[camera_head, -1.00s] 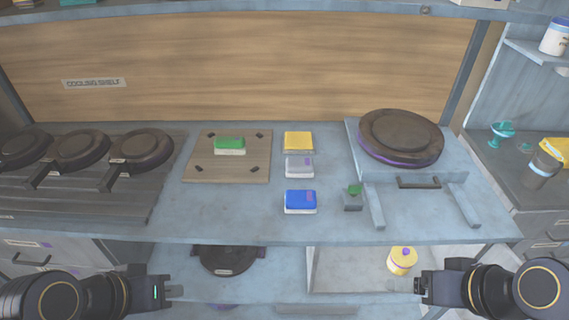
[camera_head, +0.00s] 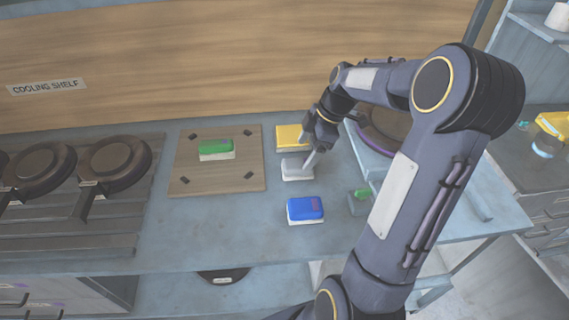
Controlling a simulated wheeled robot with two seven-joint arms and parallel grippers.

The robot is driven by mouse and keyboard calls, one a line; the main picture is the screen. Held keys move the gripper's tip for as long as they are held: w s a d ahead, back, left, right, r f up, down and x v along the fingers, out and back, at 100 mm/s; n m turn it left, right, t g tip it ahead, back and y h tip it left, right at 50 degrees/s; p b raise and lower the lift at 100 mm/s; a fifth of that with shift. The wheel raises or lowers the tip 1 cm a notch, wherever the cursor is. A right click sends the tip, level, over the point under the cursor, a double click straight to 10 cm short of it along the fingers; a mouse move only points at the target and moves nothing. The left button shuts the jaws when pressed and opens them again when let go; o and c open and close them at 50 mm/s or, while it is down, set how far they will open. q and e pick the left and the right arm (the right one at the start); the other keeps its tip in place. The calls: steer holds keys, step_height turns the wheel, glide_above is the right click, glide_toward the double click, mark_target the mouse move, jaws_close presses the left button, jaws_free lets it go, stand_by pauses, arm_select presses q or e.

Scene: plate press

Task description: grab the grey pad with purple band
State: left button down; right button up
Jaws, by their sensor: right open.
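The grey pad (camera_head: 296,170) lies on the blue-grey worktop between the yellow pad and the blue pad. Its purple band is hard to make out now, with my gripper close by. My right gripper (camera_head: 307,164) reaches down over the right side of the grey pad, its fingers pointing down and left. It is open. Whether a finger touches the pad cannot be told from this angle. My left gripper is not in view.
A yellow pad (camera_head: 289,138) lies just behind and a blue pad (camera_head: 305,210) in front. A green pad (camera_head: 216,149) sits on a wooden board (camera_head: 220,180) to the left. My right arm partly hides the round press (camera_head: 385,125). Black pans (camera_head: 115,163) stand at far left.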

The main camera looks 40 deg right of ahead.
mark_target(298, 163)
steer(key=p+x, duration=0.1)
steer(key=x, duration=0.5)
steer(key=shift+a, duration=0.1)
steer(key=shift+r, duration=0.1)
steer(key=c, duration=1.1)
